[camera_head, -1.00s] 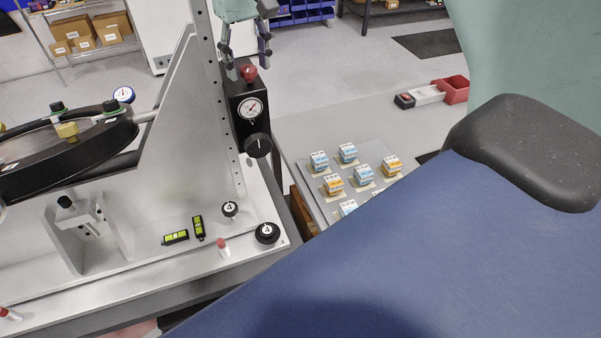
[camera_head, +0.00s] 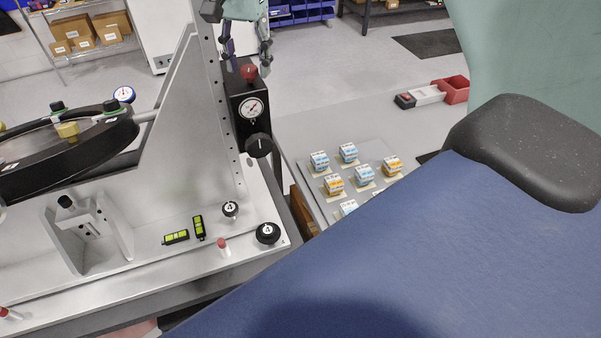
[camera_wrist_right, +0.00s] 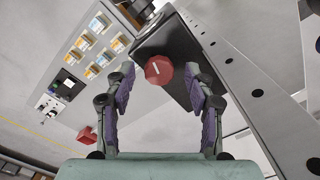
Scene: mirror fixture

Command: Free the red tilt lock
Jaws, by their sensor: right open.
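The red tilt lock is a red knob (camera_head: 249,72) on top of a black block with a round dial (camera_head: 252,108), at the end of the upright metal plate. My right gripper (camera_head: 247,68) points down over the knob, its fingers apart to either side of it. In the right wrist view, the faceted red knob (camera_wrist_right: 158,69) with a white line on its face shows between the two open fingertips (camera_wrist_right: 160,73). Neither finger visibly touches it; the exact height gap is unclear. My left gripper is not in view.
A perforated metal plate (camera_head: 207,100) stands close beside the block. A black knob (camera_head: 259,145) sits below the dial. The round black mirror mount (camera_head: 70,150) is at left.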

